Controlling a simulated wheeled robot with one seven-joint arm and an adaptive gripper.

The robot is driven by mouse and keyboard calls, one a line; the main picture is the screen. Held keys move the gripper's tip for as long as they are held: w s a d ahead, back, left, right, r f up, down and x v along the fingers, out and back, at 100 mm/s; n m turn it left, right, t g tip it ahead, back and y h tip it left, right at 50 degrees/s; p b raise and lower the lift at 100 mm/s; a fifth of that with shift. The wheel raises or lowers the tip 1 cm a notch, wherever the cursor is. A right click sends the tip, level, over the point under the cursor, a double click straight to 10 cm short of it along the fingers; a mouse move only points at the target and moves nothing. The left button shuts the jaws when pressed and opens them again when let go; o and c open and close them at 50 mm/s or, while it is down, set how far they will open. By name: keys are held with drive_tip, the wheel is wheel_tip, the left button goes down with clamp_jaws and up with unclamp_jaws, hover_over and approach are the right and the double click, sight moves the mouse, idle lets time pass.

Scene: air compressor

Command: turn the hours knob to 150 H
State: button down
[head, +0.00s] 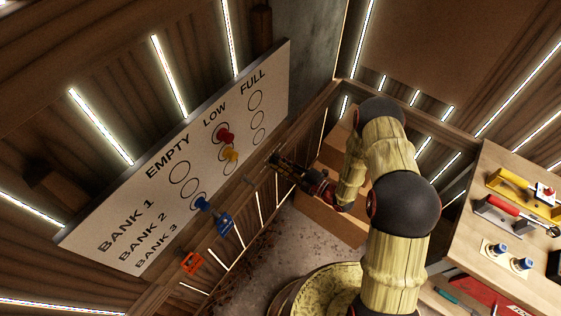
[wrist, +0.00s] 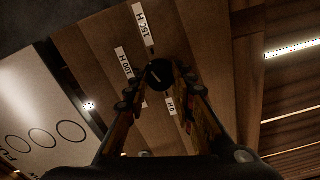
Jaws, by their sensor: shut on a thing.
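The hours knob (wrist: 161,76) is a small black round knob on a brown wooden panel, in the upper middle of the wrist view. A thin pale mark shows on its left side; its exact heading is hard to tell. The 150 H label (wrist: 143,24) lies above the knob and the 100 H label (wrist: 124,62) to its upper left. My gripper (wrist: 157,84) has a finger on each side of the knob and is shut on it. In the head view my gripper (head: 275,162) reaches the wooden wall; the knob cannot be made out there.
Another small label (wrist: 171,106), partly hidden, sits below the knob. A white bank board (head: 120,222) with red, yellow and blue pegs hangs left of my gripper. A blue clip (head: 220,224) and an orange clip (head: 192,263) are below it. A workbench (head: 490,262) with tools stands right.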

drive_tip(key=shift+d+m+p, duration=0.1)
drive_tip(key=shift+m+p, duration=0.35)
drive_tip(key=shift+m, duration=1.35)
drive_tip(key=shift+f, duration=0.1)
drive_tip(key=c, duration=1.5)
unclamp_jaws()
drive_tip(key=v, duration=1.2)
